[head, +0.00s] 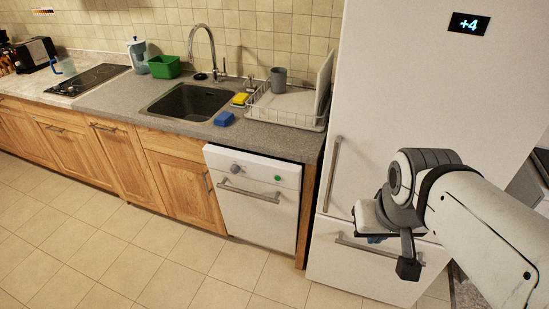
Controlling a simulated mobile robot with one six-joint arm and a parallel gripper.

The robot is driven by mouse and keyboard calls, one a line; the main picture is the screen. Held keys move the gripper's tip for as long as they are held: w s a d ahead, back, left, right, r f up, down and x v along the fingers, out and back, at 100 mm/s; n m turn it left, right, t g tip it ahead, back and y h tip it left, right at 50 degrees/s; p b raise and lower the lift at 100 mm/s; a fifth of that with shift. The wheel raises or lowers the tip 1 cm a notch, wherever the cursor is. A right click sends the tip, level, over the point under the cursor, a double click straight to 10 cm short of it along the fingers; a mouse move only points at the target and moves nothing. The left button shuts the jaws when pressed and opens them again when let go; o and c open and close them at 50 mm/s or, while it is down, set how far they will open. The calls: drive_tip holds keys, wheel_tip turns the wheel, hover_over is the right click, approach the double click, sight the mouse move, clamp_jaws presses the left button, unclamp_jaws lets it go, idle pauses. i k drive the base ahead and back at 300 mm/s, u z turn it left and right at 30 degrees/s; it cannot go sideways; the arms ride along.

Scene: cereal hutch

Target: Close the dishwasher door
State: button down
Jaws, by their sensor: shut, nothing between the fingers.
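The dishwasher (256,215) is under the counter, left of the fridge. Its white door stands upright, or very nearly so, with a bar handle (248,190), a grey knob and a green button along the top. The door's upper edge overlaps the counter's front edge a little; I cannot tell whether a small gap remains behind it. My gripper (407,266) is shut and empty at the right, in front of the fridge, well apart from the dishwasher door.
The tall white fridge (400,85) stands right of the dishwasher, behind my arm. The tiled floor (190,275) before the dishwasher is clear.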

sight(256, 207)
drive_tip(key=u, duration=0.4)
drive_tip(key=k, duration=1.25)
drive_tip(key=i, duration=0.75)
drive_tip(key=z, duration=0.4)
drive_tip(key=i, duration=1.5)
drive_tip(key=u, duration=0.7)
drive_tip(key=k, duration=0.7)
drive_tip(key=u, duration=0.2)
drive_tip(key=i, duration=0.7)
drive_tip(key=z, duration=0.1)
